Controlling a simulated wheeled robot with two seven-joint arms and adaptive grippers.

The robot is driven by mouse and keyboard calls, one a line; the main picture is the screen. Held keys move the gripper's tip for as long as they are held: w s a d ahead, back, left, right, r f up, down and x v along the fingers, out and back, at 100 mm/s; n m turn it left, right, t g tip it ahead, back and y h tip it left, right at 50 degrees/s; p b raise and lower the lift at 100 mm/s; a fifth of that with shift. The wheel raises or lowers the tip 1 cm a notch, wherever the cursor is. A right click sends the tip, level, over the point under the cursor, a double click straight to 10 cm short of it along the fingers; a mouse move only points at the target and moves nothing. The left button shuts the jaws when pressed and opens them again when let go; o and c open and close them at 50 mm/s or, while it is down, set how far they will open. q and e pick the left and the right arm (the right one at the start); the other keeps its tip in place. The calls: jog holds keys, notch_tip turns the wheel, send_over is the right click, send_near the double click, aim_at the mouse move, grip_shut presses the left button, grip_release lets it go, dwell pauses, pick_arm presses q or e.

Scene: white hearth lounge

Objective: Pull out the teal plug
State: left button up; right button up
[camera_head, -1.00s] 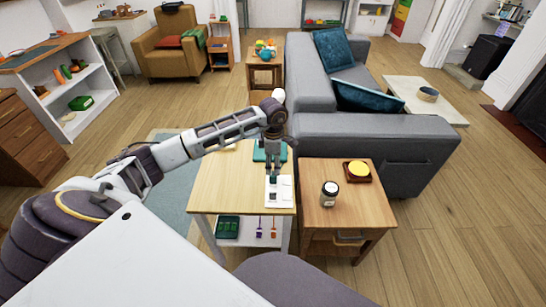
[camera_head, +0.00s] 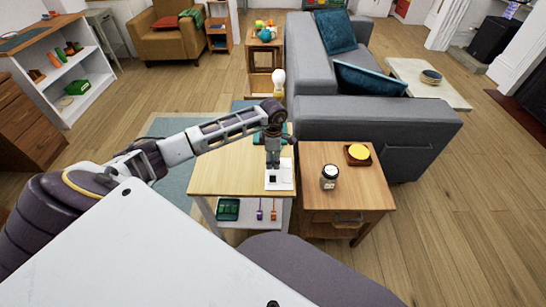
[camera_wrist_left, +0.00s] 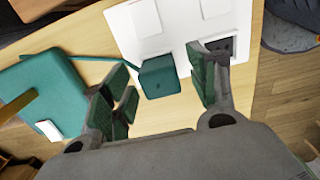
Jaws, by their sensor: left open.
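The teal plug (camera_wrist_left: 160,77) is a small block seated at the edge of a white socket board (camera_wrist_left: 163,38) in the left wrist view. A teal cord runs from it to a teal box (camera_wrist_left: 45,95) at the left. My left gripper (camera_wrist_left: 158,92) is open, with one finger on each side of the plug and gaps showing between. In the head view my left gripper (camera_head: 273,165) points down over the white socket board (camera_head: 283,183) on the light wood table (camera_head: 225,175); the plug is hidden there behind the fingers. My right gripper is not in view.
A dark socket (camera_wrist_left: 222,47) lies near the right finger. A wooden side table (camera_head: 350,200) with a jar (camera_head: 329,178) and a tray with a yellow disc (camera_head: 358,153) stands to the right. A bulb lamp (camera_head: 278,80) and grey sofa (camera_head: 375,130) are behind.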

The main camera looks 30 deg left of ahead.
aim_at(273, 157)
pick_arm(q)
jog(key=c, duration=1.1)
jog(key=shift+r, duration=0.1)
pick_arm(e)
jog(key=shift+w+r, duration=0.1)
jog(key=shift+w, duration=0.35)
pick_arm(q)
jog(key=shift+r, duration=0.15)
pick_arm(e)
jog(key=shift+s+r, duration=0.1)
pick_arm(q)
jog(key=shift+r+p, duration=1.4)
jog(key=shift+r, duration=0.7)
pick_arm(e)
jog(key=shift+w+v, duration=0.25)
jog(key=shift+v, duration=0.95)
